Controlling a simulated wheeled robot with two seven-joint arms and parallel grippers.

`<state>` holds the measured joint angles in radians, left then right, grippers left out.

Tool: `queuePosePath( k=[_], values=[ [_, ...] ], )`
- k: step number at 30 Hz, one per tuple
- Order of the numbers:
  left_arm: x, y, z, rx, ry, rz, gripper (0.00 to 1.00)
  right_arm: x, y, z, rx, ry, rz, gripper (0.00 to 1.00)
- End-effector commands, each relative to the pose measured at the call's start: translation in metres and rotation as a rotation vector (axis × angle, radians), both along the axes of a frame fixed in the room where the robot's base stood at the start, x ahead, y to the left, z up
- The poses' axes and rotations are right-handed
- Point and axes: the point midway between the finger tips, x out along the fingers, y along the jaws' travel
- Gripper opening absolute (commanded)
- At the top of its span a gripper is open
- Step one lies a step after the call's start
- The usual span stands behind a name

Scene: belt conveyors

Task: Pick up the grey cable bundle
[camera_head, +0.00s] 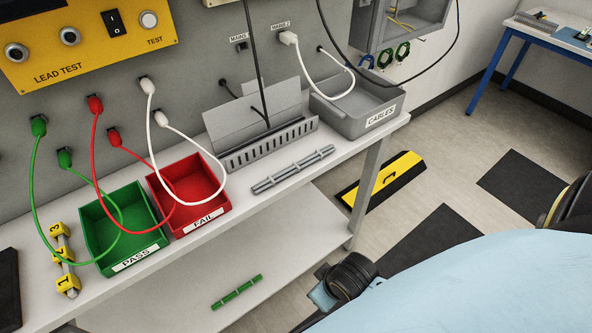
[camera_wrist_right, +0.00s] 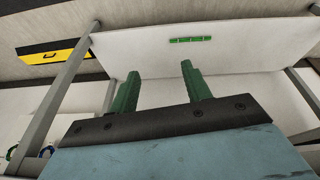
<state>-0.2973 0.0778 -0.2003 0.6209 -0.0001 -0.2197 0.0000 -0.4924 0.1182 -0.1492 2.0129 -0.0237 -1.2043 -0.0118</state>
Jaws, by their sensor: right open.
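The grey cable bundle (camera_head: 293,170) lies on the bench top in the head view, near the front edge. It is a slim ribbed stick shape, right of the red FAIL bin and in front of a slotted grey holder. My right gripper (camera_wrist_right: 157,76) shows in the right wrist view with its two green fingers spread apart and nothing between them. The grey bundle cannot be made out in that view. My left gripper is in neither view.
A green bundle (camera_head: 237,292) lies on the lower shelf. The green PASS bin (camera_head: 135,259), red FAIL bin (camera_head: 213,217), slotted holder (camera_head: 272,147) and grey CABLES bin (camera_head: 384,122) line the bench. Looped cables hang over the bins. A bench leg (camera_head: 366,190) stands at the right end.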

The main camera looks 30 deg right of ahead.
Motion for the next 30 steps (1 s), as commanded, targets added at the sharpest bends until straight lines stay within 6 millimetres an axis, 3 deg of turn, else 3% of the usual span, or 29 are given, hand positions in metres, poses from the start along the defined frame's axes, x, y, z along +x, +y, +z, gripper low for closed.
queuePosePath(
  k=[5, 9, 12, 17, 21, 23, 24, 27, 30],
  values=[
    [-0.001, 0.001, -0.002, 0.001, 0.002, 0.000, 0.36, 0.026, -0.003, 0.063, -0.036, -0.123, 0.031, 0.48],
    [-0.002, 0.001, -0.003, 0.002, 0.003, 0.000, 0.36, 0.091, -0.007, 0.129, -0.161, -0.413, 0.142, 0.48],
    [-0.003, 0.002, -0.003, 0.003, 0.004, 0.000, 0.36, 0.132, -0.005, 0.167, -0.260, -0.612, 0.232, 0.48],
    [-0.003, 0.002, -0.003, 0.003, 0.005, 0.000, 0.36, 0.188, 0.011, 0.234, -0.446, -0.938, 0.403, 0.48],
    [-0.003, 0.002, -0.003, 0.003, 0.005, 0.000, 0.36, 0.225, 0.043, 0.308, -0.674, -1.276, 0.620, 0.48],
    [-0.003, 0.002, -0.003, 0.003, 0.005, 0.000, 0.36, 0.233, 0.064, 0.341, -0.796, -1.437, 0.740, 0.48],
    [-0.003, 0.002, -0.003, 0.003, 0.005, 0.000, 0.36, 0.235, 0.079, 0.361, -0.882, -1.542, 0.826, 0.48],
    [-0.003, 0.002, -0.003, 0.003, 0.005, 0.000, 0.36, 0.230, 0.119, 0.396, -1.104, -1.782, 1.063, 0.48],
    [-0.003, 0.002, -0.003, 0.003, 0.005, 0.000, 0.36, 0.217, 0.157, 0.410, -1.329, -1.987, 1.336, 0.48]
  ],
)
